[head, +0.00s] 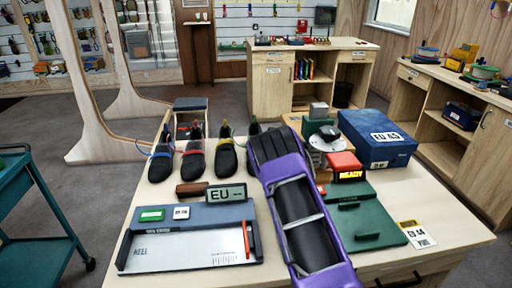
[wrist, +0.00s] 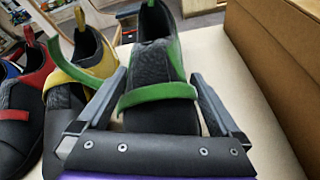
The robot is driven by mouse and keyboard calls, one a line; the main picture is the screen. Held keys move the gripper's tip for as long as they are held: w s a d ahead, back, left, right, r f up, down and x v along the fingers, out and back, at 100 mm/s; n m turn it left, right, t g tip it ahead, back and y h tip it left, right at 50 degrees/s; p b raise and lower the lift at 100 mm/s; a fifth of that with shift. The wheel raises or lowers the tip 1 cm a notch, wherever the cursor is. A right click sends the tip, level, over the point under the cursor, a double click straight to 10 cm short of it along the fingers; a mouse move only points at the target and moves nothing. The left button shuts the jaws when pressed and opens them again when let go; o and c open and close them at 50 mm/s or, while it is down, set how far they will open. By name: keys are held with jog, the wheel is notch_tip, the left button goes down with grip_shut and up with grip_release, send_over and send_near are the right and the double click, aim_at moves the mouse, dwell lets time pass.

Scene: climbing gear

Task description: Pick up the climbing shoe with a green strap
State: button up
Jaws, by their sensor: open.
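The climbing shoe with a green strap (wrist: 158,100) is dark, with a green band across it and a green loop rising at its heel. It fills the middle of the wrist view. My gripper (wrist: 157,76) is open, with one finger on each side of this shoe. I cannot tell whether either finger touches it. In the head view, my purple arm hides most of the shoe, and only a dark part (head: 253,130) shows beyond it.
Shoes with yellow (head: 226,158), red (head: 194,158) and blue (head: 161,162) straps stand left of it. In the wrist view, the yellow-strap shoe (wrist: 88,72) is close to my left finger. A brown box wall (wrist: 270,60) rises on the right. A measuring board (head: 180,255) lies in front.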

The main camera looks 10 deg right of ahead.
jog(key=shift+w+f, duration=0.15)
jog(key=shift+w, duration=0.3)
jog(key=shift+c, duration=0.2)
jog(key=c, duration=1.2)
jog(key=shift+c, duration=0.3)
